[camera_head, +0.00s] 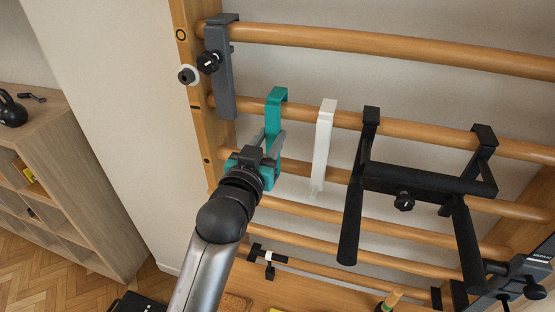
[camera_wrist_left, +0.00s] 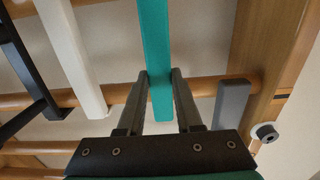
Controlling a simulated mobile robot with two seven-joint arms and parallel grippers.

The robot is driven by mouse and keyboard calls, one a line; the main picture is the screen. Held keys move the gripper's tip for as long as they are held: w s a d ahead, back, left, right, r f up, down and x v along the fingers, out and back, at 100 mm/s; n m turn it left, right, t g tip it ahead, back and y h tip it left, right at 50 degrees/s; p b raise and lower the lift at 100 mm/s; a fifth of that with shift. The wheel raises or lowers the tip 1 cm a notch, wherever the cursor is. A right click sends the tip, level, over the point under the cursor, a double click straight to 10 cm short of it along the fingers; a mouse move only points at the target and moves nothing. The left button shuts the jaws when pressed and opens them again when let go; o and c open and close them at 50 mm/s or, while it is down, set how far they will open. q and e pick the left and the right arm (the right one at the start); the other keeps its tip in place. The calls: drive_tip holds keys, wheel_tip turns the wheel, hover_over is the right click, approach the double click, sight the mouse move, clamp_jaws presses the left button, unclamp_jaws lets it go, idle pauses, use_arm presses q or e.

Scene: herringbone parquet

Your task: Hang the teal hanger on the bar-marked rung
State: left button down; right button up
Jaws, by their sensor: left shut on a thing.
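The teal hanger (camera_head: 273,121) is a flat strip with a hooked top. In the head view its hook is at the bar-marked rung (camera_head: 255,104), the second from the top, which lines up with a dash mark (camera_head: 195,107) on the left upright. I cannot tell for sure whether the hook bears on the rung. My left gripper (camera_head: 269,150) is shut on the hanger's lower part. In the left wrist view the hanger (camera_wrist_left: 156,45) stands between the fingers (camera_wrist_left: 160,85), in front of a rung. My right gripper is not in view.
A grey bracket (camera_head: 218,75) with a knob hangs left of the teal hanger. A white hanger (camera_head: 323,140) hangs close on its right, then a black dip-bar frame (camera_head: 415,181). A wooden shelf (camera_head: 80,175) stands at the left. Bare rung separates teal and white hangers.

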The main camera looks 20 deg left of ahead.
use_arm(q)
drive_tip(key=shift+f, duration=0.25)
drive_tip(key=shift+f+b, duration=0.3)
drive_tip(key=c, duration=0.5)
unclamp_jaws()
drive_tip(key=shift+s, duration=0.1)
